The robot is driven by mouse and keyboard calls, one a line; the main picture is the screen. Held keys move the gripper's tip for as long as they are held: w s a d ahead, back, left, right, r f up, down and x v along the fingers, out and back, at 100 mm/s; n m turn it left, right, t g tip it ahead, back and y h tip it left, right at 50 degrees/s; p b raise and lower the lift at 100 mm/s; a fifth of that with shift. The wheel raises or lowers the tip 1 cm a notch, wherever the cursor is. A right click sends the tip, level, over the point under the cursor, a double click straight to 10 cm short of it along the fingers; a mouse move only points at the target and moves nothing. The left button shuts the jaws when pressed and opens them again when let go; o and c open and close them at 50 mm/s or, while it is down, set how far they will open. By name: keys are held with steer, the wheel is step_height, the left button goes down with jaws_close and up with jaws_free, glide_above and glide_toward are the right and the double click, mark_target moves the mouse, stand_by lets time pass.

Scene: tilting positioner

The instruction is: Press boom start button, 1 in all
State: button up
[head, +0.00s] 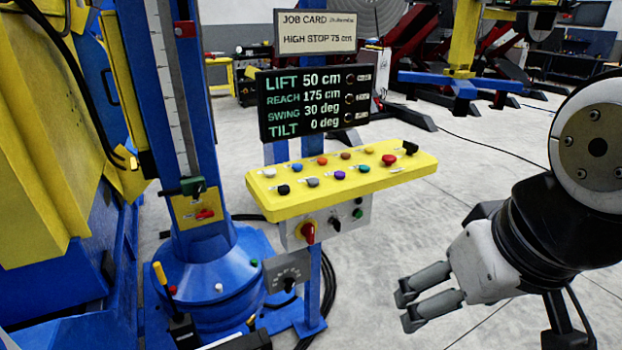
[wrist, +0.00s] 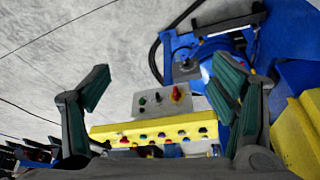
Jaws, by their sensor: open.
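A yellow control panel (head: 340,178) with several coloured buttons stands on a blue post; the labels beside them are too small to read. Below it is a grey box (head: 328,222) with a red rotary switch (head: 308,232), a black knob (head: 335,223) and a green button (head: 357,213). I cannot tell which button is boom start. My gripper (head: 407,304) is open and empty, to the right of and apart from the panel. In the wrist view, the yellow panel (wrist: 110,133) and grey box (wrist: 135,112) show between the spread fingers (wrist: 162,85).
A display (head: 315,100) reads lift 50 cm, reach 175 cm, swing 30 deg, tilt 0 deg. A job card (head: 316,32) reads high stop 75 cm. A blue column (head: 200,245) stands left of the panel. Clear floor (head: 420,225) lies between panel and gripper.

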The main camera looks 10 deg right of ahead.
jaws_close()
stand_by(1.3)
